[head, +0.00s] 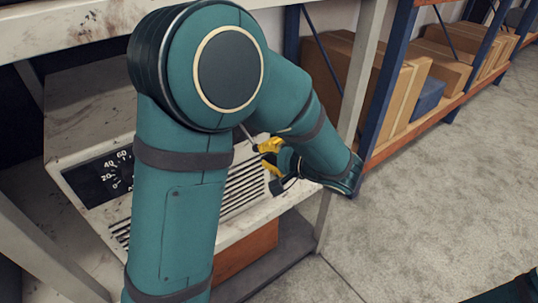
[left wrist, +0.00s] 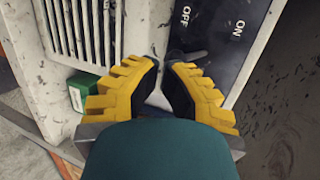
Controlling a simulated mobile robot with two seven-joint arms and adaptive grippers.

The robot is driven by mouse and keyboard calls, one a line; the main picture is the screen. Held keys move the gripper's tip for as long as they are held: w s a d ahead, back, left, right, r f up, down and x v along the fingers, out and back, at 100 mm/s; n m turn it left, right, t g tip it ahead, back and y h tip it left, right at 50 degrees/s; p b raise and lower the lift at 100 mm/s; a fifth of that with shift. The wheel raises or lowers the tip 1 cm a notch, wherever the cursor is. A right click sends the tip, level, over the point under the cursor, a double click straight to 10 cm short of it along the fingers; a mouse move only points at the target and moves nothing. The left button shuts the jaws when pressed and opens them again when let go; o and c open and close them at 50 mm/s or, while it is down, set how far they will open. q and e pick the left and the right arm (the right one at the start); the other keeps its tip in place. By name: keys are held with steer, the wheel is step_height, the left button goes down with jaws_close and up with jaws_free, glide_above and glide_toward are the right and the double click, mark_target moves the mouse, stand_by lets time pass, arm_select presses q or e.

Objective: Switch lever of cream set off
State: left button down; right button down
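The cream set (head: 85,170) stands on a shelf under a worn tabletop, with a dial and a slotted grille on its front. My left arm hides much of it. My left gripper (head: 268,165) has yellow fingers and is at the set's right end. In the left wrist view the gripper (left wrist: 163,68) is open, with a gap between its fingertips. A dark switch panel (left wrist: 218,32) marked OFF and ON lies beyond them. A dark lever (left wrist: 190,54) shows just beyond the right fingertip, below the OFF mark; contact cannot be told. My right gripper is not in view.
A green box (left wrist: 82,88) is beside the grille in the left wrist view. A pale shelf post (head: 362,65) stands right of the set. A rack with cardboard boxes (head: 440,68) is behind.

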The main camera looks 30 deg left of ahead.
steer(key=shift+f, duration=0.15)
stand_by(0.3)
